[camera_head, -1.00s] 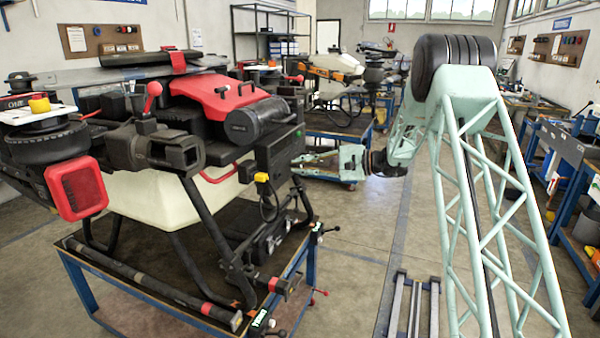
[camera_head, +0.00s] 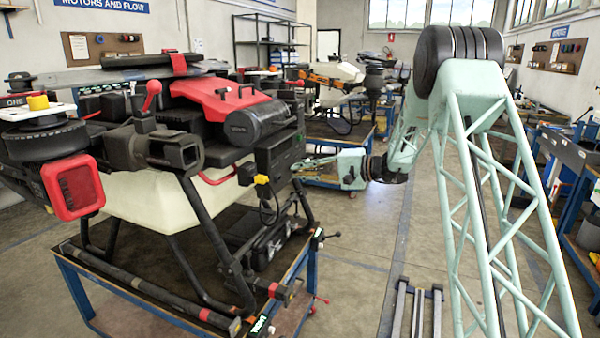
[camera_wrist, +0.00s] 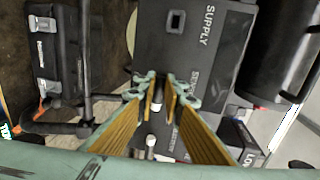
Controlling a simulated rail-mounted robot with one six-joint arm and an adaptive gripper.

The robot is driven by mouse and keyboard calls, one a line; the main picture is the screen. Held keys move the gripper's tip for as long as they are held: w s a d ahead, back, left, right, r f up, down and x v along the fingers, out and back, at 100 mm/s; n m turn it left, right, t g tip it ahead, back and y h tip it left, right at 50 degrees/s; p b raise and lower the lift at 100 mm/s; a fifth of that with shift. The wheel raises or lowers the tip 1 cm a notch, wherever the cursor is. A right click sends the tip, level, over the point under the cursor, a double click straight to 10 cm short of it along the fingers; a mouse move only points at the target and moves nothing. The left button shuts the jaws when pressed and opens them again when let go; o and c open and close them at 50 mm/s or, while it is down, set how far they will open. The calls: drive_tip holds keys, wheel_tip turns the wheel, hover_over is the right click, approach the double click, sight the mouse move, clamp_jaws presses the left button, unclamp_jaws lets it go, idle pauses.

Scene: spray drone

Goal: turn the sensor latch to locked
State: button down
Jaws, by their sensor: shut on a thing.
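My gripper (camera_head: 312,163) reaches from the right to the dark box (camera_head: 280,152) on the drone's near right side. In the wrist view my gripper (camera_wrist: 158,92) is nearly closed, with its fingers around a small pale lever (camera_wrist: 157,97), apparently the sensor latch. The lever is on a dark panel (camera_wrist: 185,55) lettered "SUPPLY", with a second label starting "SENS" partly covered by a finger. Most of the lever is hidden between the fingers, so its exact angle cannot be told. In the head view the latch is too small to make out.
The drone (camera_head: 160,200) stands on a blue-framed cart (camera_head: 85,275). A black cylinder (camera_wrist: 285,50) lies right of the panel in the wrist view, and a landing-gear tube (camera_wrist: 85,60) to the left. A second drone (camera_head: 335,80) stands behind.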

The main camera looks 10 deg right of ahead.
drive_tip(key=c, duration=2.7)
unclamp_jaws()
drive_tip(key=shift+d, duration=0.1)
drive_tip(key=shift+v, duration=5.9)
drive_tip(key=shift+s, duration=0.15)
